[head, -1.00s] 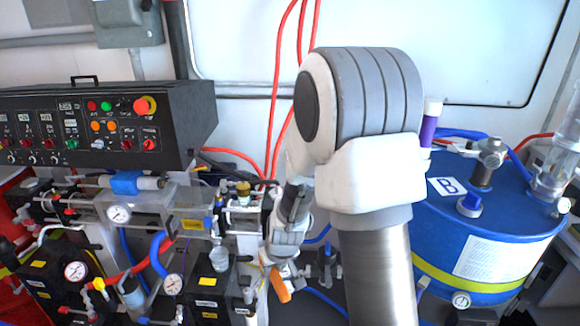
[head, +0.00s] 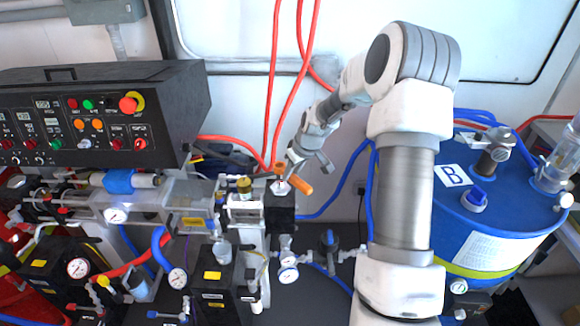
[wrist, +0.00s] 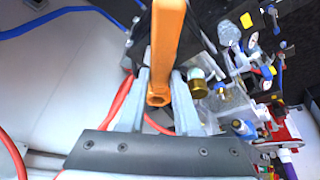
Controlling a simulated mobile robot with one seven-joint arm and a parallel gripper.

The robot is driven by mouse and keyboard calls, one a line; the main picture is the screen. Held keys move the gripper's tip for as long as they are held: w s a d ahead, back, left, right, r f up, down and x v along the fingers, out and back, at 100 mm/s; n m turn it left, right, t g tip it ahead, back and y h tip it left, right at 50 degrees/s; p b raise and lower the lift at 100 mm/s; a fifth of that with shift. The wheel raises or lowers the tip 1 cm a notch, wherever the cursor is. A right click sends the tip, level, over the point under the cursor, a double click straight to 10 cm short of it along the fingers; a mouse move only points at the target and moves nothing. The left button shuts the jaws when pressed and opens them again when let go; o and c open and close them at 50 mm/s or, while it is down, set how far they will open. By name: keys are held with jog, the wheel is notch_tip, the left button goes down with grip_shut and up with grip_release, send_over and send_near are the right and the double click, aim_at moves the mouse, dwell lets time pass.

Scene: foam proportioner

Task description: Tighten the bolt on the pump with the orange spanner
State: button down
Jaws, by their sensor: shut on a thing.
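My gripper (head: 292,180) is shut on the orange spanner (head: 302,185), above a black block (head: 281,213) with a light top, at the middle of the head view. The block may be part of the pump. In the wrist view the spanner (wrist: 167,40) stands out lengthwise between the two grey fingers of my gripper (wrist: 158,98). Its ring-like end lies near the fingers. I cannot make out the bolt, nor whether the spanner touches anything below it.
A brass-capped fitting (head: 244,186) stands close left of my gripper. A black control panel (head: 100,118) is at the left. A blue drum (head: 500,215) stands at the right. Red hoses (head: 275,90) hang behind. Free room lies in front of the white wall.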

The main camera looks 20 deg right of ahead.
jog(key=shift+f+b, duration=1.8)
jog(key=shift+f, duration=1.5)
jog(key=shift+a+f+m+b, duration=0.1)
jog(key=shift+a+m+b, duration=0.25)
jog(key=shift+m+b, duration=0.2)
jog(key=shift+s+a+m+h, duration=0.1)
jog(key=shift+a+m+h, duration=0.05)
jog(key=shift+m+h, duration=0.2)
